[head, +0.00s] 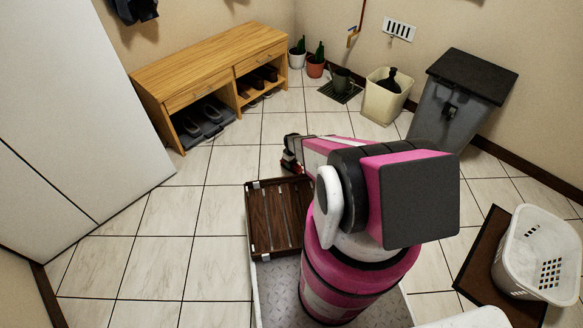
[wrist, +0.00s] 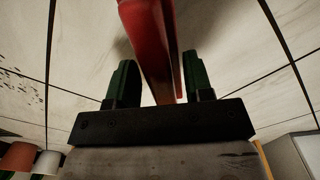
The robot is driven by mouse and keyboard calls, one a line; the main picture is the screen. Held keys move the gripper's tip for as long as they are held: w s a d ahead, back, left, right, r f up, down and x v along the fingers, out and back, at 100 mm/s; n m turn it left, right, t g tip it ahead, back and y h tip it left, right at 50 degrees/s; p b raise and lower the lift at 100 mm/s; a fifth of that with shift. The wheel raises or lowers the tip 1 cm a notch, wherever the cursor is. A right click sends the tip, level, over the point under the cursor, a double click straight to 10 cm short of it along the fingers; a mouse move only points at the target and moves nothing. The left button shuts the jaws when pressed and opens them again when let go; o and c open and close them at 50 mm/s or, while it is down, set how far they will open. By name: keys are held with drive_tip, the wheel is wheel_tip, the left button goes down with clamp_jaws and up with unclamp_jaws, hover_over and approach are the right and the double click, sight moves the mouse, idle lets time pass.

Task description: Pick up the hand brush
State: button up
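The hand brush shows in the wrist view as a long red handle (wrist: 150,40), close to the camera and running from the top edge down between the fingers. My gripper (wrist: 162,80) has dark green fingers, one along each side of the handle. Bristles are not visible. In the head view my gripper (head: 289,155) is low over the floor, beyond my arm. A little red shows there; most of the brush is hidden.
A wooden bench with shoes (head: 210,75) stands at the back left. Potted plants (head: 315,66), a cream bin (head: 384,98) and a grey bin (head: 455,105) line the back wall. A white basket (head: 540,255) is at the right.

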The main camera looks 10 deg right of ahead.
clamp_jaws()
drive_tip(key=shift+r, duration=0.15)
drive_tip(key=shift+r, duration=0.6)
wheel_tip(320, 180, up, 3)
drive_tip(key=shift+s+f, duration=0.1)
drive_tip(key=shift+f, duration=0.1)
drive_tip(key=w+a+r, duration=0.1)
drive_tip(key=a+r, duration=0.6)
drive_tip(key=a, duration=0.4)
drive_tip(key=shift+w+a, duration=0.3)
drive_tip(key=shift+w, duration=0.1)
